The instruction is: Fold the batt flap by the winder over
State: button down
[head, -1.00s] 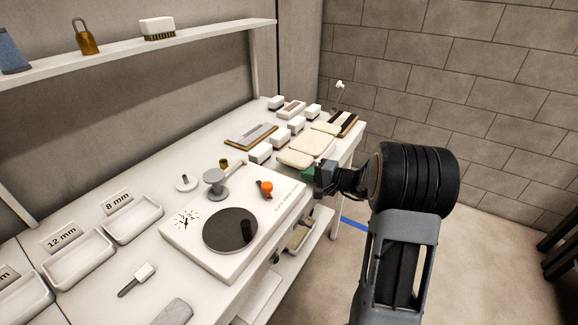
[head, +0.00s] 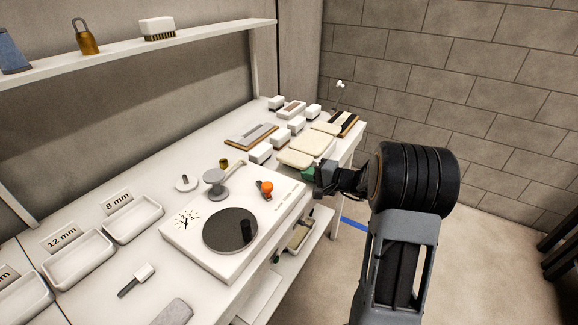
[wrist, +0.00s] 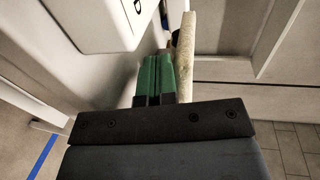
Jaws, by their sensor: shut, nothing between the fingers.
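The cream batt (head: 312,143) lies on the bench towards its far right end, in flat sections. Its near flap (head: 294,158) lies flat at the bench's front edge, and another flap (head: 326,128) shows at the far end. I cannot tell for certain which thing is the winder. My gripper (head: 307,172) is shut and empty, its green fingers just in front of and below the near flap. In the wrist view the shut green fingers (wrist: 160,75) lie close beside the batt's edge (wrist: 186,55); whether they touch it I cannot tell.
Several white blocks (head: 260,153) stand behind the batt, and a wooden board with dark strips (head: 344,124) lies beyond it. A white scale with a dark round plate (head: 230,229) is to the left. A lower shelf (head: 300,235) is under the bench.

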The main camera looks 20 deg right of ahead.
jog(key=shift+r, duration=0.1)
jog(key=shift+r+p, duration=0.95)
jog(key=shift+r, duration=1.45)
jog(key=shift+w+d+r, duration=0.4)
jog(key=shift+w+d, duration=0.2)
jog(key=shift+d, duration=0.1)
jog(key=shift+w+d, duration=0.1)
jog(key=shift+w, duration=0.05)
